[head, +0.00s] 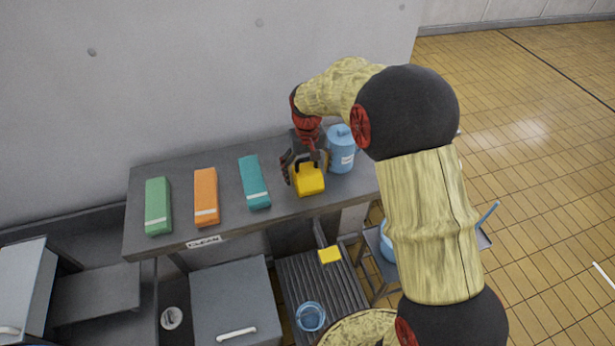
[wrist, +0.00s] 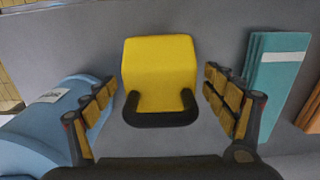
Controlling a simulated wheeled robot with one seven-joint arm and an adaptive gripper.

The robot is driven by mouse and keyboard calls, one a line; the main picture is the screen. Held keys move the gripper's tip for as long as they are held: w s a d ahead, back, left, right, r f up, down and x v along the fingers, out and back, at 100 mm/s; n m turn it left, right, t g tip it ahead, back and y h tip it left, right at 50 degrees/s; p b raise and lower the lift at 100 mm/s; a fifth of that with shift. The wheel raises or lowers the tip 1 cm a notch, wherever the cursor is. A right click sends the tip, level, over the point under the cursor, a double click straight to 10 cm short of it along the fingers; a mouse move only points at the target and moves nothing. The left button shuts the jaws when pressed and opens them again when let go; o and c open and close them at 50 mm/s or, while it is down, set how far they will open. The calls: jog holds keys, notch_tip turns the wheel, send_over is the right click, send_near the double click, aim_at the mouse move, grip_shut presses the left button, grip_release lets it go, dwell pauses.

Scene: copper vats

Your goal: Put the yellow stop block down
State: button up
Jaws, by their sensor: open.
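The yellow stop block (head: 310,182), with a dark handle along one side, rests on the grey shelf (head: 235,222) between a teal block and a blue canister. In the wrist view the yellow stop block (wrist: 160,66) sits between my fingers, with a gap visible on each side. My gripper (head: 305,170) is open and reaches down over the block from above; it also shows in the wrist view (wrist: 160,92). The fingers do not appear to touch the block. Part of the block's back is hidden by my gripper in the head view.
On the shelf, the teal block (head: 254,182) is left of the yellow one, with orange (head: 205,196) and green (head: 158,205) blocks farther left. The blue canister (head: 341,150) is close on the right. Below are a slatted rack (head: 290,275), a smaller yellow piece (head: 330,255) and a blue cup (head: 310,316).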

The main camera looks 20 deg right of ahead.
jog(key=shift+c, duration=1)
jog(key=c, duration=1.7)
jog(key=shift+r, duration=0.2)
jog(key=shift+w+r, duration=0.1)
jog(key=shift+r, duration=0.5)
jog(key=s+r, duration=0.3)
jog(key=s, duration=0.1)
jog(key=s+d+r+b, duration=0.1)
jog(key=s+r, duration=0.3)
jog(key=s, duration=0.1)
jog(key=s+d+r+b, duration=0.1)
jog(key=s+r, duration=0.3)
jog(key=s, duration=0.1)
jog(key=shift+s+d+r, duration=0.1)
jog(key=shift+r, duration=0.1)
